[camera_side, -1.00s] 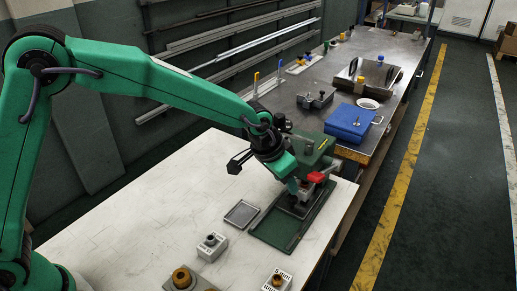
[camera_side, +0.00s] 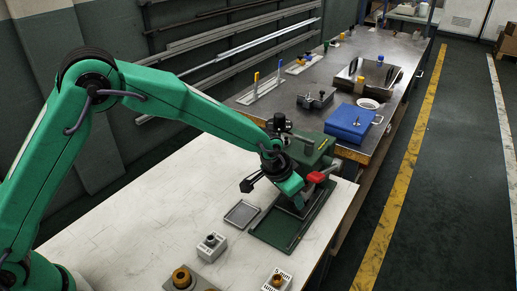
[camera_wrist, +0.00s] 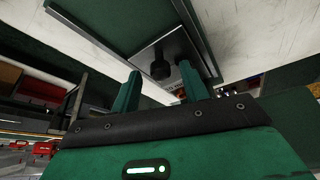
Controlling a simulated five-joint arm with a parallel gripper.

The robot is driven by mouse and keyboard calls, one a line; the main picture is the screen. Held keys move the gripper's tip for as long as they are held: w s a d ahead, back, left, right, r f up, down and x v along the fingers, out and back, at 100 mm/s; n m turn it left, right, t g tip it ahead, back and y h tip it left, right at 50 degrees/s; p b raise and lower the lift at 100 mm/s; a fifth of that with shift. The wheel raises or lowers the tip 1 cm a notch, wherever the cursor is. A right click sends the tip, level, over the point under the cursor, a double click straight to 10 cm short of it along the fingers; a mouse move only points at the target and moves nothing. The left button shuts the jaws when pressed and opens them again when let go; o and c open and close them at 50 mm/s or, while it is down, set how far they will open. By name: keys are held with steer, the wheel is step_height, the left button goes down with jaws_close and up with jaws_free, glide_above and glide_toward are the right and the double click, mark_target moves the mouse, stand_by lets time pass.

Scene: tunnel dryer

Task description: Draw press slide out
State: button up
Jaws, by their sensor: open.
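The green press (camera_side: 312,147) with a red handle (camera_side: 322,176) stands at the far right of the white table, its green railed base (camera_side: 285,228) running toward the camera. In the wrist view the press slide shows as a grey metal plate (camera_wrist: 178,52) with a black knob (camera_wrist: 160,68) on it. My gripper (camera_side: 297,199) is low over the base in the side view and hides the slide's knob there. In the wrist view my gripper (camera_wrist: 159,78) is open, with the knob in line between its fingertips. I cannot tell whether either finger touches it.
A small grey tray (camera_side: 241,214) lies left of the base. A grey block with a dark knob (camera_side: 211,247) and a block marked 5 mm (camera_side: 277,282) stand nearer. A blue box (camera_side: 349,122) is on the metal bench behind.

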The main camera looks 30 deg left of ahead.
steer(key=shift+w+f, duration=0.1)
steer(key=shift+f, duration=0.05)
jaws_close()
steer(key=shift+h, duration=0.3)
steer(key=shift+s+d, duration=0.1)
steer(key=shift+s, duration=5.7)
jaws_free()
steer(key=shift+r, duration=0.2)
steer(key=v, duration=0.7)
steer(key=shift+r, duration=0.25)
steer(key=shift+a, duration=0.25)
